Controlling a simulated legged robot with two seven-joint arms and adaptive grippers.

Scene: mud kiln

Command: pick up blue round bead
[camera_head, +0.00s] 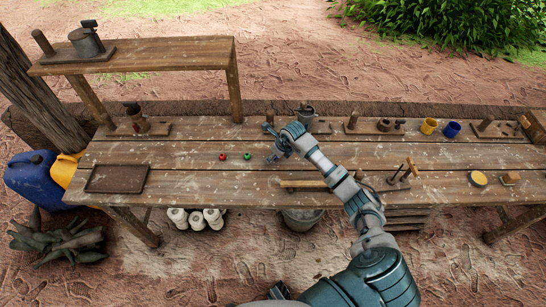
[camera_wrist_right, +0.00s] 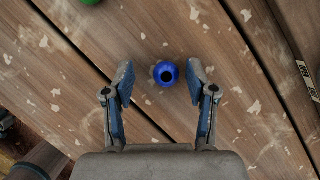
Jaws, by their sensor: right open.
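The blue round bead (camera_wrist_right: 166,66) lies on the wooden table (camera_wrist_right: 60,110) in the right wrist view, with its dark hole facing up. My right gripper (camera_wrist_right: 161,74) is open, with one fingertip on each side of the bead. The bead shows between the tips, nearer the right one, and the gripper does not hold it. In the head view my right gripper (camera_head: 269,144) is over the middle of the table, and I cannot make out the blue bead there.
A green bead (camera_head: 247,155) and a red bead (camera_head: 222,157) lie left of my right gripper. A dark tray (camera_head: 117,179) is at the table's left end. Wooden stands and a blue cup (camera_head: 452,129) line the back. A wooden-handled tool (camera_head: 303,184) lies near the front edge.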

